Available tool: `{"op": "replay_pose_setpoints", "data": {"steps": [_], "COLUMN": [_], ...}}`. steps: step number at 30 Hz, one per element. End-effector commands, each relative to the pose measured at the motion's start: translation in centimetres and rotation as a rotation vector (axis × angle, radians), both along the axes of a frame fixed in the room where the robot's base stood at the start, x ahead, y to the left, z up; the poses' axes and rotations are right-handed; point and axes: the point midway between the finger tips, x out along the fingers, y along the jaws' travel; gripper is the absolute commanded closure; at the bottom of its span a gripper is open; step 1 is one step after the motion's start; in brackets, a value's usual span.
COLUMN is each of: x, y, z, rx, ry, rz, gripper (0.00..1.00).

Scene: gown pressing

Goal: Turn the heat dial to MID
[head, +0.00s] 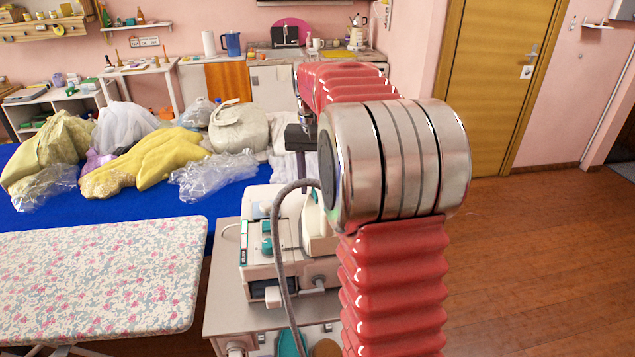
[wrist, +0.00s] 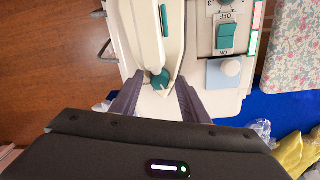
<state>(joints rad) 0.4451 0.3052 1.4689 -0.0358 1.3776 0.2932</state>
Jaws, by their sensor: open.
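The pale press machine (head: 258,272) stands on a grey stand, and its control side shows in the wrist view. There a teal rocker switch (wrist: 226,38) is marked OFF and ON, beside a white round button (wrist: 232,67). A teal dial (head: 266,245) shows on the panel in the head view. In the wrist view its place is at the top edge, mostly cut off, with a "3" beside it. No LOW, MID or HIGH marking is readable. My gripper (wrist: 158,88) is open over the machine's white arm, its dark fingers either side of a small teal knob (wrist: 159,77).
A floral ironing board (head: 100,275) lies to the left. Behind it a blue table (head: 130,208) carries yellow and white cloth heaps and clear plastic bags. A grey hose (head: 281,255) curves in front of the machine. Wooden floor (head: 540,270) is clear to the right.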

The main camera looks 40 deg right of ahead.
Motion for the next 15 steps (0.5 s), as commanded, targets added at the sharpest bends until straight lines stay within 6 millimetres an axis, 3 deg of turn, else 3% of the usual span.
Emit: {"op": "replay_pose_setpoints", "data": {"steps": [4,15], "x": [0.01,0.02], "y": [0.02,0.04], "z": [0.02,0.05], "rx": [0.000,0.000], "ry": [0.000,0.000], "rz": [0.000,0.001], "gripper": [0.60,0.86]}}
